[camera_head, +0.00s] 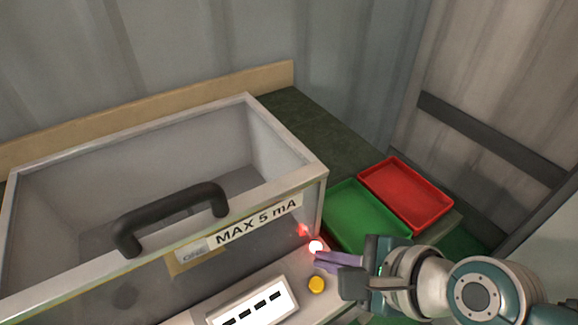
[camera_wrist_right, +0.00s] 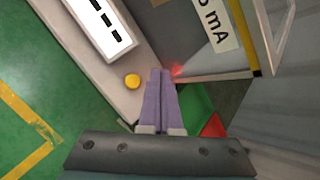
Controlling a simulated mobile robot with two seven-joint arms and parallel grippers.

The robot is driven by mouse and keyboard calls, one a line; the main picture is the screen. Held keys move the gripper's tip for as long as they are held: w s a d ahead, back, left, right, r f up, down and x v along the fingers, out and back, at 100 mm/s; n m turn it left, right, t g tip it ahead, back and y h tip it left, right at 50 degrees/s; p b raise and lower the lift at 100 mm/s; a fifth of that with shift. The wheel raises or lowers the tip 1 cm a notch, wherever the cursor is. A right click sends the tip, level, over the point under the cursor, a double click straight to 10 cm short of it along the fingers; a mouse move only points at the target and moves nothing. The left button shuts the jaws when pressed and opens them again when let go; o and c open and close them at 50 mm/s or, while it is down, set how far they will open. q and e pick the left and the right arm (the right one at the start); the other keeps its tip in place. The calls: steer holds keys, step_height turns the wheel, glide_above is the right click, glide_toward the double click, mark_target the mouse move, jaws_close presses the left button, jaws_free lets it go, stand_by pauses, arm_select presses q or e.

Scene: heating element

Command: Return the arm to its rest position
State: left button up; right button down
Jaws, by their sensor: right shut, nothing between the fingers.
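My right gripper (camera_head: 322,262) is at the lower right of the head view, with its purple fingers shut and empty. My left gripper is not in view.
The machine has an open grey bin (camera_head: 285,150) with a black handle (camera_head: 170,215) and a "MAX 5 mA" label (camera_head: 258,220). A white slotted panel (camera_head: 252,303) lies on the ledge. A green tray (camera_head: 365,215) and a red tray (camera_head: 405,193), both empty, stand right of the machine.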

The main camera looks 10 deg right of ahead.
steer(key=s+d+r+n+g+h, duration=0.25)
steer(key=s+r+n, duration=0.45)
steer(key=n, duration=0.4)
steer(key=s+d+r+n+g+h, duration=0.2)
steer(key=s+d+r+n, duration=0.2)
steer(key=s+n, duration=0.55)
step_height(320, 180, up, 35)
steer(key=w+n+p, duration=0.1)
steer(key=n+p, duration=0.1)
steer(key=p, duration=3.2)
steer(key=shift+d, duration=0.35)
steer(key=shift+f, duration=0.15)
